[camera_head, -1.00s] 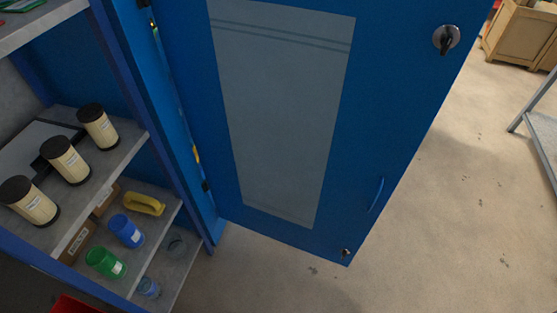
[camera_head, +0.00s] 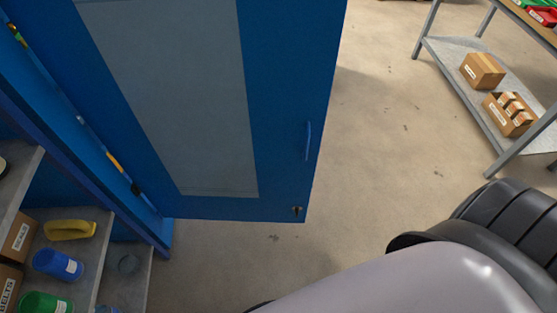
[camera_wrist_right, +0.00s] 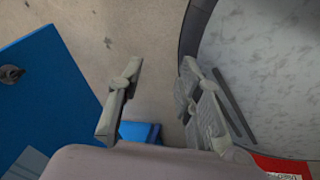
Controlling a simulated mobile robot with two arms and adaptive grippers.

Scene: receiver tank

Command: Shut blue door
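The blue door (camera_head: 285,100) with a grey window panel stands open on the right side of the blue cabinet in the head view. Its blue handle (camera_head: 308,141) and a small lock sit near its right edge. Part of a blue panel with a dark knob, apparently the door (camera_wrist_right: 50,90), shows at the left of the right wrist view. My right gripper (camera_wrist_right: 160,75) is open and empty, with floor between its fingers, apart from the door. My right arm fills the lower right of the head view. My left gripper is not in view.
Cabinet shelves (camera_head: 80,255) at the lower left hold a yellow object (camera_head: 69,230), a blue container (camera_head: 57,264) and boxes. A metal rack (camera_head: 445,48) with cardboard boxes stands at the upper right. The floor between door and rack is clear.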

